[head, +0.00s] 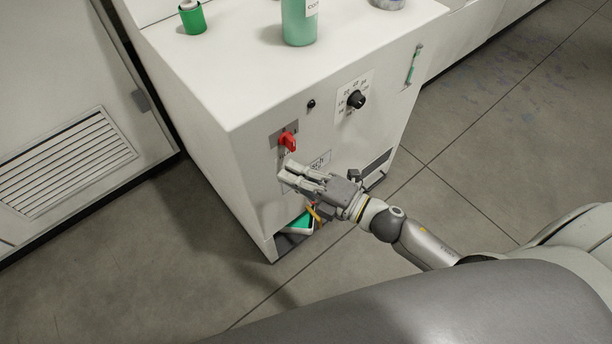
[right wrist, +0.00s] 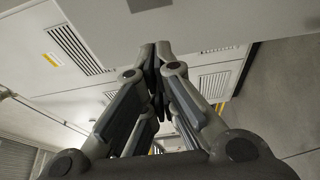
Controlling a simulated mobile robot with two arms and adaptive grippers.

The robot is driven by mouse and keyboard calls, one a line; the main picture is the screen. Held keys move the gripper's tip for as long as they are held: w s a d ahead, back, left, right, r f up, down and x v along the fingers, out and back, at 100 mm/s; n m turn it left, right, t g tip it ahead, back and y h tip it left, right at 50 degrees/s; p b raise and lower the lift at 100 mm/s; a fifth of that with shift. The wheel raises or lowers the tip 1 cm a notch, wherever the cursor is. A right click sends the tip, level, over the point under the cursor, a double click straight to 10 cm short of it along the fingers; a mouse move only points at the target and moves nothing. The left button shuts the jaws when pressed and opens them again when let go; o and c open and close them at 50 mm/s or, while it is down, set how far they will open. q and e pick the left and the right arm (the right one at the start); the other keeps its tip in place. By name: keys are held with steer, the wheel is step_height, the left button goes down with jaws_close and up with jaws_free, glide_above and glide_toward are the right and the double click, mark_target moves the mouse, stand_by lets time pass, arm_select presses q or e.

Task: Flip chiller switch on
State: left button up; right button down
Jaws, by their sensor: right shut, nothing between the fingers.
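The chiller is a white cabinet (head: 225,85) standing in the middle of the head view. A red rotary switch (head: 288,141) sits on a grey plate on its front face, near the upper left corner. My right gripper (head: 284,174) is shut and empty, just below the red switch and close to the cabinet front. I cannot tell if it touches the face. In the right wrist view the fingers (right wrist: 157,50) meet at their tips, and the red switch does not show. My left gripper is not in view.
A black knob with a dial (head: 356,99) and a small black button (head: 311,104) are on the same face. A green bottle (head: 299,22) and a green-wrapped spool (head: 193,18) stand on top. A low opening (head: 293,238) holds a teal item. Floor is clear at right.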

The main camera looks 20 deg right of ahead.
mark_target(290, 143)
steer(key=x, duration=0.4)
steer(key=shift+w+a+r, duration=0.1)
steer(key=shift+w+a, duration=0.1)
steer(key=shift+w, duration=0.1)
steer(key=d, duration=0.1)
steer(key=w+d, duration=0.1)
steer(key=shift+w+d+f, duration=0.1)
steer(key=shift+d+f, duration=0.1)
steer(key=shift+d, duration=0.15)
steer(key=shift+w+d+r+b, duration=0.1)
steer(key=shift+w+d+b, duration=0.05)
steer(key=shift+d+b, duration=0.2)
